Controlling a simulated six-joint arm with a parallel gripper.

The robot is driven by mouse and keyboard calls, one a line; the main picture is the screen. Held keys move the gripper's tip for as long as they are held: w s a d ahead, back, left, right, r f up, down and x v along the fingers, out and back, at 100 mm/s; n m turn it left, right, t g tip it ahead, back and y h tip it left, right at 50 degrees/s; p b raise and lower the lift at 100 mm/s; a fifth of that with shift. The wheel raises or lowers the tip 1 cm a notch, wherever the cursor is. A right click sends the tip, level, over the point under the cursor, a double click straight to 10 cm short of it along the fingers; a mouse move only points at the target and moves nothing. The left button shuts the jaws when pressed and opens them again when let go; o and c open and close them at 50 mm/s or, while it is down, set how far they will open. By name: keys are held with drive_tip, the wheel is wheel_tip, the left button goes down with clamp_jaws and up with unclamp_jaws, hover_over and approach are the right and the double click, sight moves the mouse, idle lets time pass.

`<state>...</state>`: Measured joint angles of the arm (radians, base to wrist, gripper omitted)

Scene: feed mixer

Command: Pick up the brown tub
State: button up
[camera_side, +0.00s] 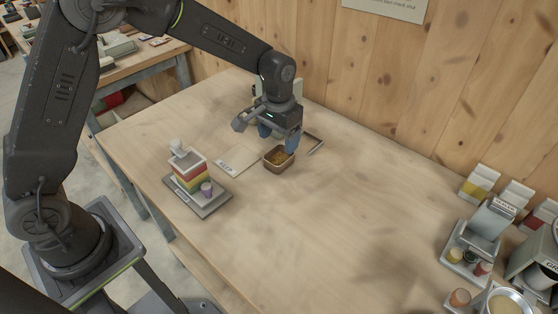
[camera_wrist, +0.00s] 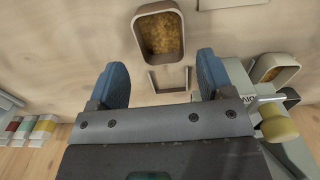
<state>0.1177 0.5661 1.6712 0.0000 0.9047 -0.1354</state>
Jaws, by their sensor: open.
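The brown tub (camera_side: 281,169) stands upright on the wooden table, with yellow-brown grainy feed in it. In the wrist view the brown tub (camera_wrist: 158,8) is at the top centre, beyond the fingertips. My gripper (camera_side: 279,140) is open and empty, pointing down just above and behind the tub. In the wrist view its two blue fingers (camera_wrist: 160,72) are spread wide, with bare table and part of a U-shaped outline between them. The fingers appear apart from the tub, and nothing is held.
A pale card (camera_side: 238,158) lies left of the tub, and a thin frame (camera_side: 315,146) lies to the right. A layered dispenser (camera_side: 187,172) with a purple cup (camera_side: 206,189) stands at the left. A scale unit (camera_side: 488,228) is at the far right. The front table is clear.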

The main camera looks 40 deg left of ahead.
sight(279, 163)
drive_tip(key=shift+w+f, duration=0.15)
drive_tip(key=shift+f, duration=3.35)
drive_tip(key=shift+c, duration=0.2)
drive_tip(key=c, duration=0.7)
